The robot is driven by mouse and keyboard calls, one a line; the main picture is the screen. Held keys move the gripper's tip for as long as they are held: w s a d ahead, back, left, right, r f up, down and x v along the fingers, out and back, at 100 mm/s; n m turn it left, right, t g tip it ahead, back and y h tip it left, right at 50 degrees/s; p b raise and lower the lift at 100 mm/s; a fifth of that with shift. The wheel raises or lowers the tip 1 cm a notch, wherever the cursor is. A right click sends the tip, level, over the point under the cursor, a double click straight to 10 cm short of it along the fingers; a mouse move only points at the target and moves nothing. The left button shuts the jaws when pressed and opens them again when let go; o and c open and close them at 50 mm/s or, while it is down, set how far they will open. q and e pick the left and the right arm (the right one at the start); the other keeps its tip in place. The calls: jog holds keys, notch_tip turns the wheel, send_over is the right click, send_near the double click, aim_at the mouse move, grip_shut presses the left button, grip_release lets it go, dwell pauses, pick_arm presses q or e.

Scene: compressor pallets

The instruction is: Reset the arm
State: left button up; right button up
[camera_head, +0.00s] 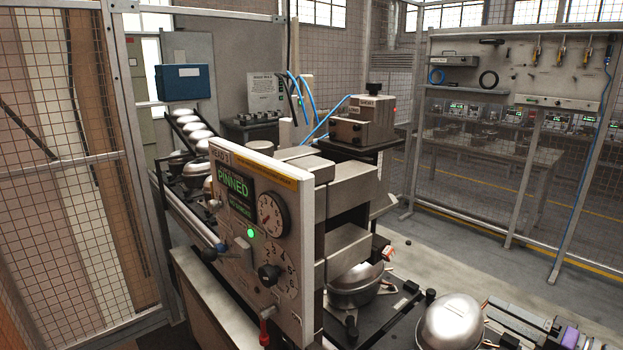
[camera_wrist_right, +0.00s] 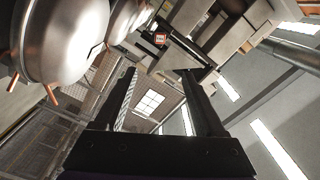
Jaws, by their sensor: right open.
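My right gripper (camera_head: 489,312) is at the lower right of the head view, just right of a silver compressor dome (camera_head: 450,322). In the right wrist view the two dark fingers of my right gripper (camera_wrist_right: 157,74) stand apart with nothing between them. A large silver compressor shell (camera_wrist_right: 68,40) with copper stubs is at the upper left of that view, beside the fingers and apart from them. My left gripper is in neither view.
A test machine with a gauge panel (camera_head: 258,240) stands in the middle, its green display reading "PINNED". Another compressor (camera_head: 355,285) sits under its grey blocks. More domes line a conveyor (camera_head: 185,215) at left. Mesh fencing (camera_head: 60,190) encloses the cell. Floor (camera_head: 470,250) behind my right gripper is clear.

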jog(key=s+a+f+g+h+p, duration=0.1)
jog(key=s+a+f+g, duration=0.15)
jog(key=a+f, duration=0.45)
jog(key=s+a+f+g+h, duration=0.2)
jog(key=a+g, duration=0.2)
jog(key=a, duration=0.7)
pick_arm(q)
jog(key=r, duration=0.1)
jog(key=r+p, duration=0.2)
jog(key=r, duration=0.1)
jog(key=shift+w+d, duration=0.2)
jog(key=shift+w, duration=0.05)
pick_arm(e)
jog(key=s+a+f+n+g+h, duration=0.1)
jog(key=s+f+h, duration=0.3)
jog(key=s, duration=0.4)
jog(key=s+a+f+n+g+h, duration=0.1)
jog(key=s+a+f+n+h, duration=0.1)
jog(key=s, duration=0.6)
notch_tip(320, 180, down, 4)
jog(key=shift+s+a+r+n+h, duration=0.15)
jog(key=shift+s+a+n+h, duration=0.1)
jog(key=shift+n+h, duration=0.6)
